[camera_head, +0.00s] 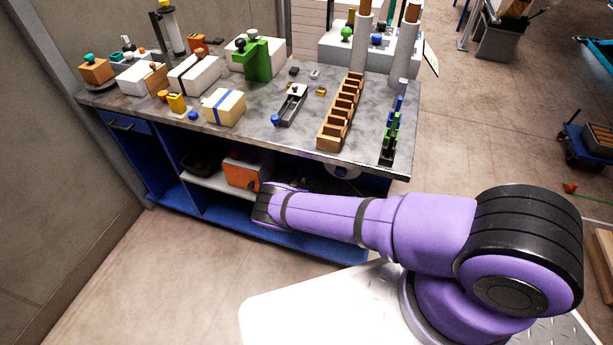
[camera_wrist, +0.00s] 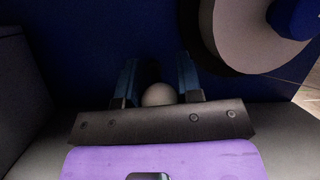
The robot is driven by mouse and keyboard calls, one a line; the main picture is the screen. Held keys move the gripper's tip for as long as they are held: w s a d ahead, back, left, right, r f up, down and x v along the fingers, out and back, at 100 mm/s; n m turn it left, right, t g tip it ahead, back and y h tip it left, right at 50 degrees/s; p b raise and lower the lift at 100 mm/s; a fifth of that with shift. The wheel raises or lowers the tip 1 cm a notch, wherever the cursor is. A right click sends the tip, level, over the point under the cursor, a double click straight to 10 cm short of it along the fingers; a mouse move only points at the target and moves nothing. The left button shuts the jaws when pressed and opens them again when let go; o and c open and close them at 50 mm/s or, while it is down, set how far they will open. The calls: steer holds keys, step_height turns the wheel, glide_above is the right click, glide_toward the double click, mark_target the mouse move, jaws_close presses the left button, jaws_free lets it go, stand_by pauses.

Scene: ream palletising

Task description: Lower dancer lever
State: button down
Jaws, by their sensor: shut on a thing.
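In the wrist view my gripper (camera_wrist: 158,80) has its two dark blue fingers on either side of a rounded grey knob (camera_wrist: 160,95) and is shut on it. The knob appears to be the end of the dancer lever; the rest of the lever is hidden or lost in the dark. In the head view my purple arm reaches left to the open front of the workbench's lower part, and my fingers are hidden there.
A large pale disc (camera_wrist: 235,35) with a blue hub (camera_wrist: 296,17) stands close at the upper right. The workbench top (camera_head: 290,140) overhangs the lower bay. An orange box (camera_head: 242,173) sits on the shelf left of my wrist. Floor at the front left is clear.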

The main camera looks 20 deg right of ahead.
mark_target(306, 177)
steer(key=c, duration=0.8)
jaws_free()
steer(key=shift+r, duration=0.1)
steer(key=shift+r, duration=0.1)
steer(key=shift+r, duration=0.2)
step_height(306, 177, up, 3)
steer(key=shift+r, duration=0.15)
steer(key=s, duration=1)
steer(key=s+r, duration=0.1)
steer(key=s, duration=0.5)
steer(key=shift+s, duration=0.1)
